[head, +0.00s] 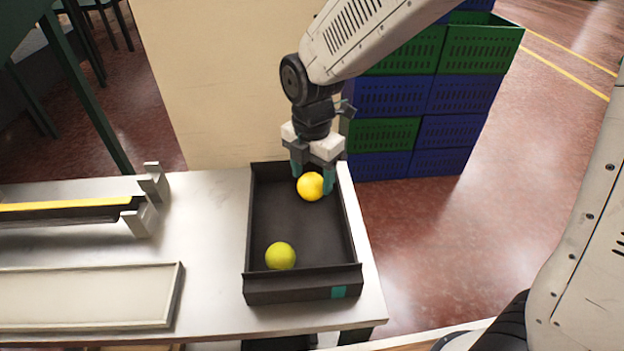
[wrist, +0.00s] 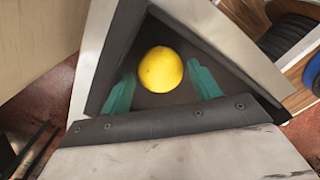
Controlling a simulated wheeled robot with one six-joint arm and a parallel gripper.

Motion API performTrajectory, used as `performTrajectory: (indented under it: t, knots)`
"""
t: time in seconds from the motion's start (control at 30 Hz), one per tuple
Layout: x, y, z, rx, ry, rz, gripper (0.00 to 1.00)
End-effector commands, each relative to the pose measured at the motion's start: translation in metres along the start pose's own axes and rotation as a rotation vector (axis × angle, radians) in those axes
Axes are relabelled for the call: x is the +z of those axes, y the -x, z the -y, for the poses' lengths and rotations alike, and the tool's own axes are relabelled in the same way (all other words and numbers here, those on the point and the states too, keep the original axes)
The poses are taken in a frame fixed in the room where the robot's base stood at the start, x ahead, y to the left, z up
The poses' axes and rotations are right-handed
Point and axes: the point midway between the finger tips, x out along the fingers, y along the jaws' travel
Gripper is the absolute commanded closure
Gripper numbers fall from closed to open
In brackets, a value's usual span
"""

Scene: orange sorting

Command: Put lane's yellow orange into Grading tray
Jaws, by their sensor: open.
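A yellow orange (head: 310,187) is in the back part of a dark walled tray (head: 300,282) on the table. No name can be read on the tray, only a small teal patch on its front wall. My gripper (head: 312,178) points down over the tray's back end, open, with its teal fingers on either side of this orange. In the wrist view the orange (wrist: 160,69) sits between the two spread fingers, with a gap visible at each side. A second, greener yellow orange (head: 280,256) lies near the tray's front wall.
A rail-like lane with a yellow strip (head: 65,206) and metal end brackets stands left on the table. A shallow pale tray (head: 90,296) lies at the front left, empty where visible. Green and blue crates (head: 440,95) are stacked behind. Bare tabletop lies left of the dark tray.

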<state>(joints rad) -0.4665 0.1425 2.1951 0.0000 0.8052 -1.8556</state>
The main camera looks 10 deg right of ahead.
Motion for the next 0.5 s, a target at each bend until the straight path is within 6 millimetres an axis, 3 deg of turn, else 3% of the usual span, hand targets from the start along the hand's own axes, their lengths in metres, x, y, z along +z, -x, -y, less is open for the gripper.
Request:
performTrajectory:
  t: [0.3,0.5]
  knots:
    - [0.0,0.07,-0.001,0.005,0.0,0.002,0.38]
    - [0.0,0.096,0.0,0.003,0.0,0.001,0.38]
